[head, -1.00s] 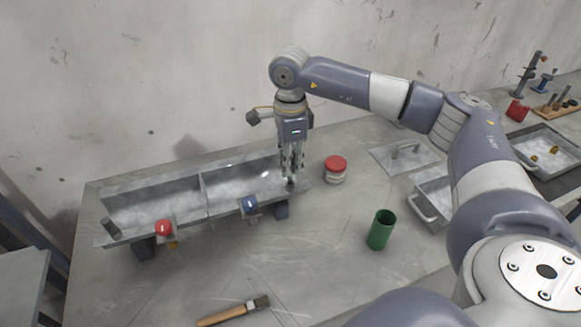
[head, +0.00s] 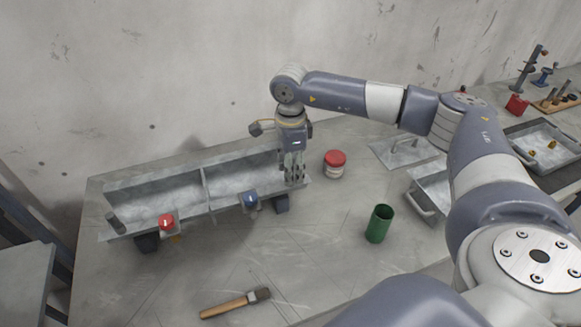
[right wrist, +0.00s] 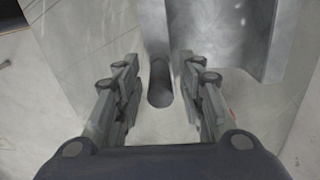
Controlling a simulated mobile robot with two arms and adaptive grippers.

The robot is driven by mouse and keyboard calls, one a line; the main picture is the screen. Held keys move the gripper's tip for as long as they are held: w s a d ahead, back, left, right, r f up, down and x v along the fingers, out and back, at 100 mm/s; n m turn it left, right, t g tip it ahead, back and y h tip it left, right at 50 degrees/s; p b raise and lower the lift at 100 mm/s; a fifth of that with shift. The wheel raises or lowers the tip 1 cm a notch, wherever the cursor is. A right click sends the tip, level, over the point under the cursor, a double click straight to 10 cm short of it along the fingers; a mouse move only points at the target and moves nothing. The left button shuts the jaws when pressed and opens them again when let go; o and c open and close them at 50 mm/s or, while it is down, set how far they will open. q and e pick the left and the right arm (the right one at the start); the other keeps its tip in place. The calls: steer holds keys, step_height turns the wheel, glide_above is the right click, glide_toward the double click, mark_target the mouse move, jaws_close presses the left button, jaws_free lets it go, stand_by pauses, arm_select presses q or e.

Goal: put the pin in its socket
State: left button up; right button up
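A grey metal trough (head: 150,196) with two compartments stands on the bench. A short dark grey cylinder (head: 115,223) stands up at its left end. My right gripper (head: 294,182) points down at the trough's right end. In the right wrist view, my right gripper (right wrist: 160,92) has its fingers apart. A grey round piece with a dark rounded end (right wrist: 160,85) lies between them, with a gap on each side. I cannot tell whether it is the pin or its socket. The fingers hide this end in the head view. My left gripper is not in view.
A red knob (head: 166,221) and a blue knob (head: 250,198) are on the trough's front. Metal trays (head: 432,205) stand at the right.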

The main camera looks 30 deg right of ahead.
steer(key=shift+r, duration=0.15)
step_height(320, 180, up, 11)
steer(key=b, duration=0.4)
steer(key=shift+r, duration=0.55)
